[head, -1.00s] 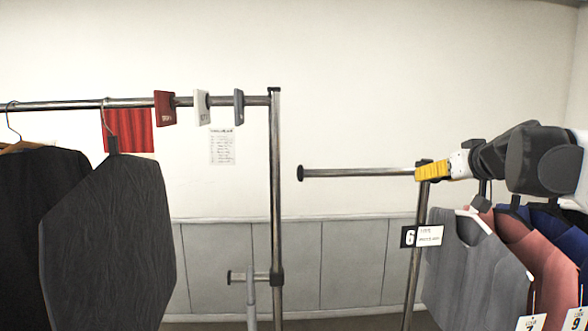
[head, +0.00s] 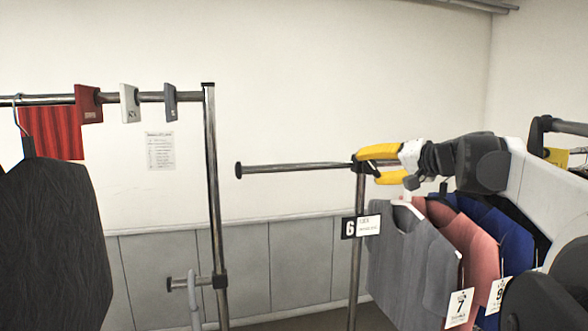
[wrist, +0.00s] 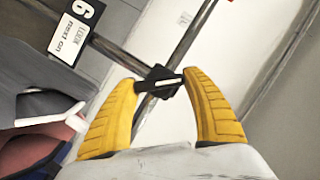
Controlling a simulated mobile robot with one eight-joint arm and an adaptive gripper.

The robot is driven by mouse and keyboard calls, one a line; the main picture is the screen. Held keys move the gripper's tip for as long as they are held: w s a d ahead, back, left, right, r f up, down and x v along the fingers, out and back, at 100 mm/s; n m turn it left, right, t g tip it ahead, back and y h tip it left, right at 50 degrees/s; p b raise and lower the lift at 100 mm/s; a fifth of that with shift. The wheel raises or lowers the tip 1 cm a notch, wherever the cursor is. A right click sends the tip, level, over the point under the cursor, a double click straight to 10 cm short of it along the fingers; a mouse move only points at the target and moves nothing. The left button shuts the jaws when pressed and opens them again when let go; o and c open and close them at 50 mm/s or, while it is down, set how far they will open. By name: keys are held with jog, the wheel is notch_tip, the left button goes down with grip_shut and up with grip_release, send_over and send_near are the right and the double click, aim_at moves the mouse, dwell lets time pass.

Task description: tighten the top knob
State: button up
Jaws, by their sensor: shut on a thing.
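The top knob (wrist: 160,84) is a black bar-shaped piece with a white mark, at the joint where the rail meets the upright post. In the wrist view my gripper (wrist: 158,80) has its two yellow fingers at either end of the knob, shut on it. In the head view my gripper (head: 358,162) reaches in from the right to the top of the post (head: 356,230). The short chrome rail (head: 295,167) runs left from this joint and ends in a black cap.
Grey, pink and blue garments (head: 410,265) with number tags hang just below my arm. A number 6 sign (head: 361,226) is on the post. Another rack (head: 213,200) stands left, with colored tags and dark clothes. Open space lies between the racks.

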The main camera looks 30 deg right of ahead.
jog(key=m+t+y+b, duration=0.1)
jog(key=m, duration=0.2)
jog(key=shift+f+m+b, duration=0.15)
jog(key=shift+m+b, duration=0.15)
jog(key=shift+b, duration=0.05)
jog(key=shift+m+t+y+b, duration=0.4)
jog(key=shift+m+t+b, duration=0.45)
jog(key=shift+m, duration=0.75)
jog(key=o, duration=1.2)
jog(key=s, duration=0.4)
jog(key=s+d, duration=0.1)
jog(key=s, duration=0.3)
jog(key=s+d, duration=0.1)
jog(key=s, duration=0.3)
